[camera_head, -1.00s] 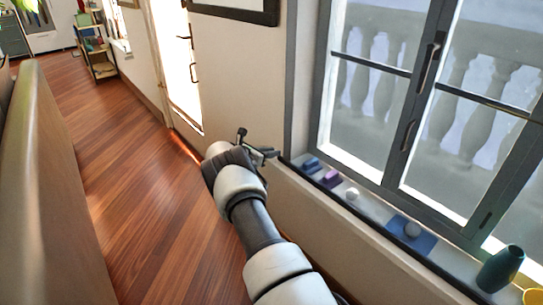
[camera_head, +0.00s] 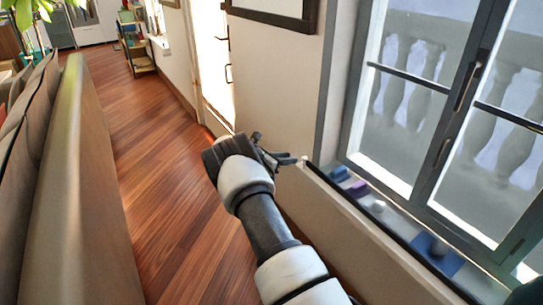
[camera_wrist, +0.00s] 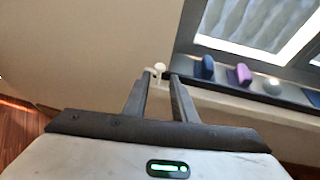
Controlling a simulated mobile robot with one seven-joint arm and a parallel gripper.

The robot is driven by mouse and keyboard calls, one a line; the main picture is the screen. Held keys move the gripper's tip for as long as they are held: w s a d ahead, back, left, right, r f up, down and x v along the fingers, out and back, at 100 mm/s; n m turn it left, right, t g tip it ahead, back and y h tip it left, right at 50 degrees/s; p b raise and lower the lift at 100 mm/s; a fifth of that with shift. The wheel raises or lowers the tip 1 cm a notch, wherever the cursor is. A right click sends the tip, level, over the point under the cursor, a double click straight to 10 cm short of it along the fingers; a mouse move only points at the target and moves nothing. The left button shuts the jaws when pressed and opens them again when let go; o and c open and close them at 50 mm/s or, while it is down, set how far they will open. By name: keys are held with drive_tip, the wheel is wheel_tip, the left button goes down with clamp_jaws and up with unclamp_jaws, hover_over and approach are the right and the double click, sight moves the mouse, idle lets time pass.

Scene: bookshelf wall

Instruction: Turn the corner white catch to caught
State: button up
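In the head view my gripper (camera_head: 278,158) is beside the sill's end. The catch's exact turned position is too small to tell.
On the sill stand a blue block (camera_head: 340,173), a purple block (camera_head: 358,187), a pale round knob (camera_head: 378,206) and a blue pad (camera_head: 435,253). The window (camera_head: 440,110) rises behind them. A long sofa (camera_head: 85,190) lines the left; the wooden floor between is clear.

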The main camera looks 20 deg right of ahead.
drive_tip(key=p+v, duration=0.1)
drive_tip(key=v, duration=0.8)
drive_tip(key=shift+a+r+p, duration=0.2)
drive_tip(key=shift+p, duration=0.1)
drive_tip(key=shift+s+r, duration=0.1)
drive_tip(key=shift+r, duration=0.05)
